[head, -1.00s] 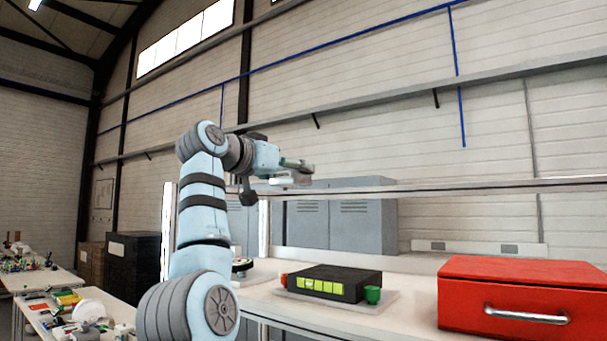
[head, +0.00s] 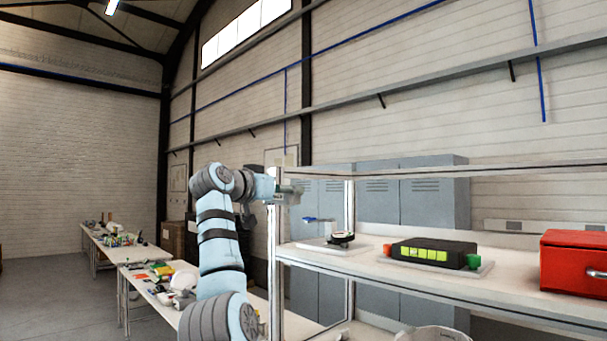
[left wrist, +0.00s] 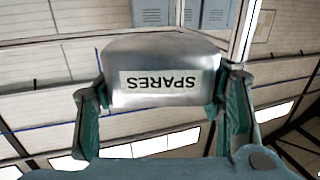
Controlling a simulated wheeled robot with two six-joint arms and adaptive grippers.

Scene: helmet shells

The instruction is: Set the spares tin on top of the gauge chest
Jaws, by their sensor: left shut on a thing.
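The spares tin (left wrist: 160,62) is a silvery metal box with a white SPARES label, which reads upside down in the left wrist view. My left gripper (head: 298,194) is shut on it, with one green finger on each side in the left wrist view. In the head view the gripper is raised near the left upright of the shelf rack, and I cannot make out the tin clearly there. A red chest (head: 572,258) with a metal handle stands on the shelf at the right edge, partly cut off. It appears to be the gauge chest, though no label shows. My right gripper is out of view.
A black case with yellow-green squares (head: 432,252) and a small dark device (head: 341,238) sit on the shelf (head: 520,301). An upper rail (head: 430,172) runs above them. Grey lockers (head: 433,195) stand behind. Cluttered tables (head: 127,250) are at the left.

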